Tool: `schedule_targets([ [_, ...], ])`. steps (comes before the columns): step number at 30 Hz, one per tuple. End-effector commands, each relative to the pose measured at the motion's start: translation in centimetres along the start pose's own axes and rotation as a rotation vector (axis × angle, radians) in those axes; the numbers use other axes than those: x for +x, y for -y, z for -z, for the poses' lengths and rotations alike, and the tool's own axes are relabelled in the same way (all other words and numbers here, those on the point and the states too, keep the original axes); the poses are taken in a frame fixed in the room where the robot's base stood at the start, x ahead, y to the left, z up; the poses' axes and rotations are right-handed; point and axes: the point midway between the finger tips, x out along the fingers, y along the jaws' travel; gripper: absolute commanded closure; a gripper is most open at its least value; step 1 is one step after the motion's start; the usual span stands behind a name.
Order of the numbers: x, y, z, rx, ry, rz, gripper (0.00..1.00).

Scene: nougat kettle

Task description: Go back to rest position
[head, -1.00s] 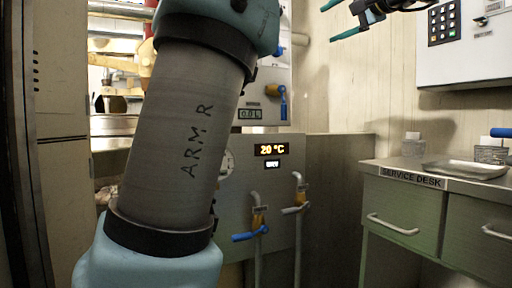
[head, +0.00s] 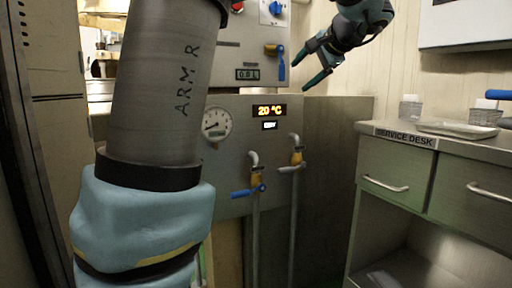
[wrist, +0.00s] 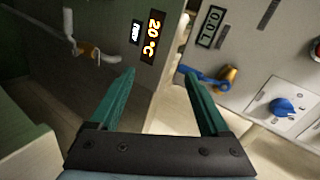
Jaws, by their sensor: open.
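My gripper (head: 312,68) is at the upper middle of the head view, with its two green fingers spread and nothing between them. It hangs in the air in front of the grey kettle panel, to the right of a blue-handled valve (head: 278,60). In the wrist view my gripper (wrist: 160,88) is also open and empty. Beyond its fingers lie the panel, the blue valve handle (wrist: 200,78) and the 20 °C display (wrist: 152,38). My arm fills the left of the head view and hides part of the panel.
A round gauge (head: 216,124) is beside my arm. The green service desk (head: 400,172) is at the right, with a metal tray (head: 457,130) on top.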

Motion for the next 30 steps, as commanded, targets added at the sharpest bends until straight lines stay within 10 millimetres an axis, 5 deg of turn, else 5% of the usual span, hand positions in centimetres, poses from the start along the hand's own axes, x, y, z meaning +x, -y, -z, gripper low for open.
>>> schedule_targets([
  [3,5.3,-5.7,-4.9,-0.004,0.076,-0.183,0.19],
  [6,8.3,-10.7,-9.3,-0.047,0.135,-0.342,0.19],
  [10,10.7,-17.2,-15.7,-0.163,0.221,-0.542,0.19],
  [15,11.3,-24.2,-22.9,-0.380,0.328,-0.732,0.19],
  [26,9.4,-32.2,-32.1,-0.805,0.512,-0.863,0.19],
  [30,8.1,-30.0,-31.7,-0.819,0.512,-0.865,0.19],
])
